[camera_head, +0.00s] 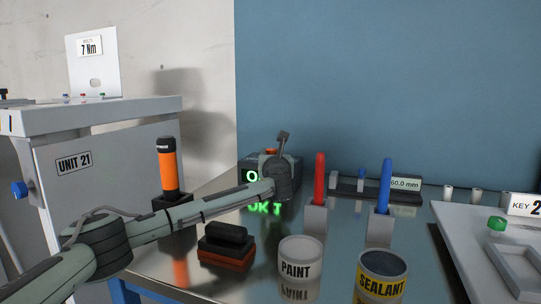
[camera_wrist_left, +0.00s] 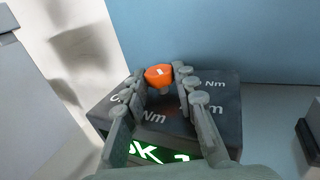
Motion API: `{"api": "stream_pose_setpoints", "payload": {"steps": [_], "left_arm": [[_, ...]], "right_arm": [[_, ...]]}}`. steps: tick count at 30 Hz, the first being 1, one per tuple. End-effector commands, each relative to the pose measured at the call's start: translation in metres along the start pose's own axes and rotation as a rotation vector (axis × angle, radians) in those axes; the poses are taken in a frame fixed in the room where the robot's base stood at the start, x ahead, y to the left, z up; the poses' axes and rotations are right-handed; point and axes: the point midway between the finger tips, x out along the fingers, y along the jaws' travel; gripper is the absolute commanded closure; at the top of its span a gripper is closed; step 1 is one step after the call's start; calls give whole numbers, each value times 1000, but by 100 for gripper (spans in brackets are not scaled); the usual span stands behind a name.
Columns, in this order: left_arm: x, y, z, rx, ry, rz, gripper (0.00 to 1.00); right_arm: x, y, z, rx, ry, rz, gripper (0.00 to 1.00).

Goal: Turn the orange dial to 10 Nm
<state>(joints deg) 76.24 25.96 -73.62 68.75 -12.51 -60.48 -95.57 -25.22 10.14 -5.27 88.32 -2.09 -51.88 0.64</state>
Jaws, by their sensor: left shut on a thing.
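The orange dial (camera_wrist_left: 158,75) with a white mark sits on top of a dark box (camera_wrist_left: 222,103) at the back of the table. In the head view only a bit of the dial (camera_head: 269,150) shows behind my left gripper (camera_head: 282,150). In the left wrist view the fingers of my left gripper (camera_wrist_left: 160,79) are shut on the dial from both sides. Several "Nm" labels show on the box top, their numbers hidden or unreadable. The mark's setting cannot be told. A green display (camera_wrist_left: 145,151) on the box front is partly hidden. My right gripper is not in view.
An orange-black tool (camera_head: 167,170), red marker (camera_head: 319,180), blue marker (camera_head: 385,185), dark block (camera_head: 225,240), paint can (camera_head: 300,268) and sealant can (camera_head: 382,275) stand around my left arm.

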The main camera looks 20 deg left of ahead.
Motion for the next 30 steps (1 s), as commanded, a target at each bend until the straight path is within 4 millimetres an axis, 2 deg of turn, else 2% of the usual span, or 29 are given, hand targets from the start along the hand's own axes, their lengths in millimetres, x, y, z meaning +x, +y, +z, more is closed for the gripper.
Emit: {"api": "stream_pose_setpoints", "payload": {"steps": [9, 22, 23, 27, 30], "left_arm": [[0, -2, -2, 1, 2, 95, 100], [0, -2, -2, 1, 2, 103, 100], [0, -2, -2, 1, 2, 103, 69], [0, -2, -1, 1, 1, 102, 51], [0, -2, -1, 1, 1, 102, 51]], "right_arm": [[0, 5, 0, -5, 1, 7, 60], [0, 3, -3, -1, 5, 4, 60], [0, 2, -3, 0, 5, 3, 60], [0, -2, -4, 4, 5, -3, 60], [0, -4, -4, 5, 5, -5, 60]]}}
